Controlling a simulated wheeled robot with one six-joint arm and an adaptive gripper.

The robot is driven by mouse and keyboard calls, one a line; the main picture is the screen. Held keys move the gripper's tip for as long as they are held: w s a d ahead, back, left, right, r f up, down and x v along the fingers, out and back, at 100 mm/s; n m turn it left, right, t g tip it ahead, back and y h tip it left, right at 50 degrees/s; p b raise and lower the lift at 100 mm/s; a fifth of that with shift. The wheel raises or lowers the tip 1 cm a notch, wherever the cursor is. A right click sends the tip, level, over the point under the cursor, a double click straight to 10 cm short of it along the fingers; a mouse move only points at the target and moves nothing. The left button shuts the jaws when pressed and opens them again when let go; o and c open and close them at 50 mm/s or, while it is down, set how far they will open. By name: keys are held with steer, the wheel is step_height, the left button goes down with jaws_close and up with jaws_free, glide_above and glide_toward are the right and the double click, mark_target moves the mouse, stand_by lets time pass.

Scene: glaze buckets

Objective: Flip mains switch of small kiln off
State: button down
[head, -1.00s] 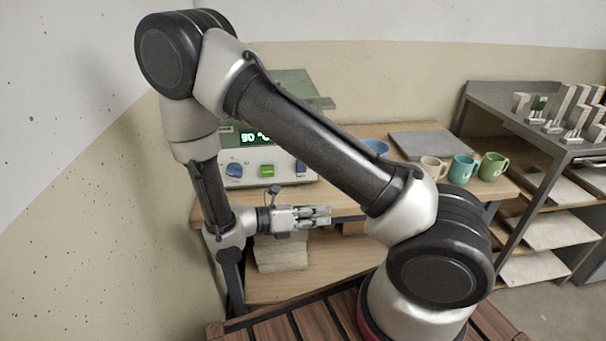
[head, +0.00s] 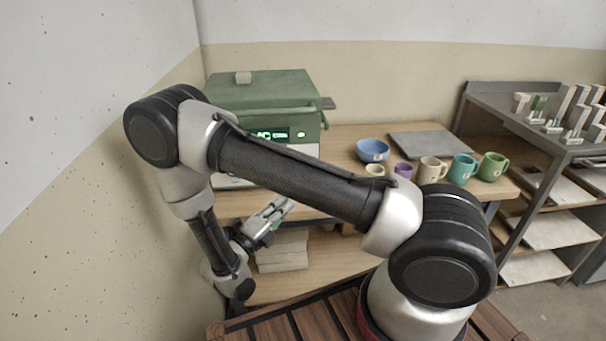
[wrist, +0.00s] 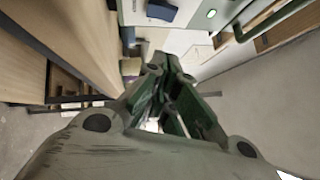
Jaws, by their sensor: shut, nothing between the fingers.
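The small green kiln (head: 262,92) stands on the wooden table against the back wall, its lit green display (head: 270,134) partly visible. My arm hides most of its white control panel in the head view. In the wrist view the white panel (wrist: 188,14) shows at the top, with a dark blue knob (wrist: 162,10) and a small green light (wrist: 211,13). I cannot tell the mains switch clearly there. My gripper (head: 287,204) is shut and empty, angled up to the right at the table's front edge, below the panel; its fingers also fill the middle of the wrist view (wrist: 166,66).
A blue bowl (head: 372,150), a purple cup (head: 404,170) and several mugs (head: 463,168) stand on the table right of the kiln, before a grey slab (head: 428,144). Pale slabs (head: 282,250) are stacked on the shelf below. A metal rack (head: 530,130) stands at right.

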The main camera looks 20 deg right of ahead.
steer(key=x, duration=1)
steer(key=shift+w+d+r, duration=0.1)
steer(key=shift+d+r, duration=0.05)
steer(key=shift+w+d+r, duration=0.1)
steer(key=shift+w+r, duration=0.05)
steer(key=shift+w, duration=0.4)
steer(key=shift+w+d+r, duration=0.1)
steer(key=shift+w+r, duration=0.1)
steer(key=shift+w, duration=0.4)
steer(key=shift+w+d+r, duration=0.1)
steer(key=shift+w+r, duration=0.1)
steer(key=shift+w, duration=0.4)
steer(key=shift+w+d+r+n+y, duration=0.1)
steer(key=shift+n+y, duration=0.1)
steer(key=shift+n, duration=0.15)
steer(key=shift+w+r+n+y, duration=0.1)
steer(key=shift+w+n+y, duration=0.1)
steer(key=shift+n, duration=0.15)
steer(key=shift+s, duration=0.1)
